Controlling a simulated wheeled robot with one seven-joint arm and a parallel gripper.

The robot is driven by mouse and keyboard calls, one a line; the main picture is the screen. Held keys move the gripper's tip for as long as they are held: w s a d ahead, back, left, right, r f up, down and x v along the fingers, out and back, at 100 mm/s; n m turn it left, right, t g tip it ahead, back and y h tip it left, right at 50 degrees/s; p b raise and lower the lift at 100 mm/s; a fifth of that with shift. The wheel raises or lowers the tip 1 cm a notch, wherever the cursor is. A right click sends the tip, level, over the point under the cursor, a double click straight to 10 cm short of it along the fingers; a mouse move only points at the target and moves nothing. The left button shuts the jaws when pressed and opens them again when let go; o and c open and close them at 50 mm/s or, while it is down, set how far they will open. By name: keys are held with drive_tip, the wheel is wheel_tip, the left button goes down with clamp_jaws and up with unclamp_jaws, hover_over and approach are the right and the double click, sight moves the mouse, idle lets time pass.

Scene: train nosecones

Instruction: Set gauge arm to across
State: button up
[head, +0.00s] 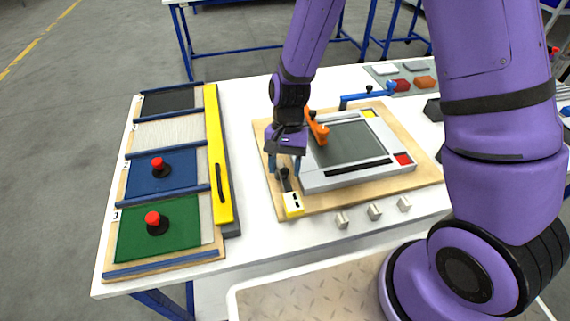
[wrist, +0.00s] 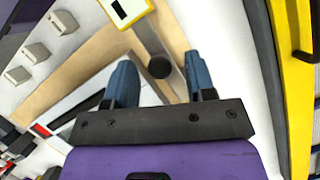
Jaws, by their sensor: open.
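A small yellow block with a white face (head: 293,204) sits at the board's front left corner; it also shows at the top of the wrist view (wrist: 128,10). A dark arm with a round black knob (head: 285,174) runs back from it along the board's left edge; I take this as the gauge arm. In the wrist view the knob (wrist: 159,67) shows end-on between my fingertips. My gripper (head: 284,169) points down over the knob, open, one finger on each side. I cannot tell whether either finger touches it.
A grey framed plate (head: 350,178) lies right of my gripper, with an orange clamp (head: 318,130) close by and a blue arm (head: 365,96) behind. Several light knobs (head: 374,212) line the table's front. A yellow bar (head: 218,160) stands left, with bare white table between.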

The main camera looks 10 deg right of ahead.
drive_tip(key=shift+c, duration=0.4)
clamp_jaws()
drive_tip(key=shift+d, duration=0.1)
drive_tip(key=w+d+n+h, duration=0.1)
drive_tip(key=n, duration=0.3)
drive_tip(key=w+d+n+h, duration=0.1)
drive_tip(key=n+h, duration=0.1)
drive_tip(key=n, duration=0.3)
drive_tip(key=w+d+n+t+h, duration=0.1)
drive_tip(key=d+n+h, duration=0.1)
drive_tip(key=n, duration=0.2)
drive_tip(key=shift+w+d+n, duration=0.1)
drive_tip(key=shift+w+n, duration=0.15)
drive_tip(key=shift+n, duration=0.05)
drive_tip(key=shift+w+d+n+t+h, duration=0.15)
drive_tip(key=shift+w+n+t, duration=0.3)
drive_tip(key=shift+n, duration=0.6)
drive_tip(key=shift+w+a+n+t+h, duration=0.1)
drive_tip(key=shift+w+n+t+h, duration=0.25)
drive_tip(key=shift+n, duration=0.7)
drive_tip(key=shift+w, duration=0.15)
